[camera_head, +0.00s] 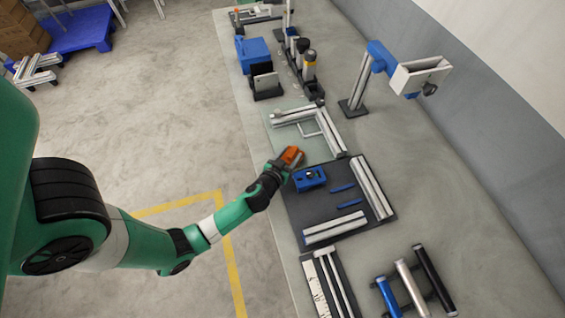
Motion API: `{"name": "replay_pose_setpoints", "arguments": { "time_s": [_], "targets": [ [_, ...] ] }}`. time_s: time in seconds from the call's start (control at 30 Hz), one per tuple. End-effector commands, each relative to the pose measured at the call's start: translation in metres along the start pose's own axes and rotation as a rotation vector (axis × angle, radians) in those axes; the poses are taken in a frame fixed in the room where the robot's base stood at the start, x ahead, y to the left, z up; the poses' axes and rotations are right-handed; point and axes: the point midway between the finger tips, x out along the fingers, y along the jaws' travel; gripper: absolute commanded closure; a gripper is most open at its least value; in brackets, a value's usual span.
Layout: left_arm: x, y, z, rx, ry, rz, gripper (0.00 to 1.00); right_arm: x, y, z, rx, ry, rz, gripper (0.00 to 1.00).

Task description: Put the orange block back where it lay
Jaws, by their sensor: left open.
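The orange block (293,155) is at the tip of my left gripper (284,163), near the table's left side. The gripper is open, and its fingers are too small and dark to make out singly. I cannot tell whether the block lies between the fingers or whether it touches the surface below. The block is just beyond the upper left corner of a dark mat (297,214) and close to a blue block-like part (310,178) on that mat. My right gripper is not in view.
Metal profiles (372,188) and blue strips (346,204) lie on the mat. An L-shaped profile frame (309,117) lies behind the block. A metal post with a blue bracket (381,59) stands at the right. Cylinders (411,287) lie in front. The table's right side (470,190) is clear.

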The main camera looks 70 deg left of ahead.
Motion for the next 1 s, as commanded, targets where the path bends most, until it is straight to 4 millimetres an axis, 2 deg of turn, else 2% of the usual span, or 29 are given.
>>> {"name": "replay_pose_setpoints", "arguments": {
  "time_s": [0.2, 0.3, 0.43, 0.6, 0.9, 0.97, 1.0],
  "targets": [
    [-0.056, 0.001, 0.001, 0.004, -0.001, 0.006, 0.43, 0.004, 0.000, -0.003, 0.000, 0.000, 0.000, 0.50],
    [-0.078, 0.001, 0.000, 0.003, 0.000, 0.005, 0.43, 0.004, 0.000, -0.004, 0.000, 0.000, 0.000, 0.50],
    [-0.097, 0.001, 0.001, 0.004, -0.001, 0.004, 0.43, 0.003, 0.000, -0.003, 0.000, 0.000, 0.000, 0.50],
    [-0.105, 0.000, 0.000, 0.000, 0.000, 0.001, 0.43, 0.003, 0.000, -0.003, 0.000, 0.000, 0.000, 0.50],
    [-0.105, 0.000, 0.000, 0.000, 0.001, 0.001, 0.43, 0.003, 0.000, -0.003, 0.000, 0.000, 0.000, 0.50],
    [-0.103, 0.003, -0.005, -0.004, 0.007, 0.006, 0.43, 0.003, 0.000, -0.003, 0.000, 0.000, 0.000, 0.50],
    [-0.101, 0.009, -0.013, -0.012, 0.019, 0.017, 0.43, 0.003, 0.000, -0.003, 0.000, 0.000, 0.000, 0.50]
  ]
}}
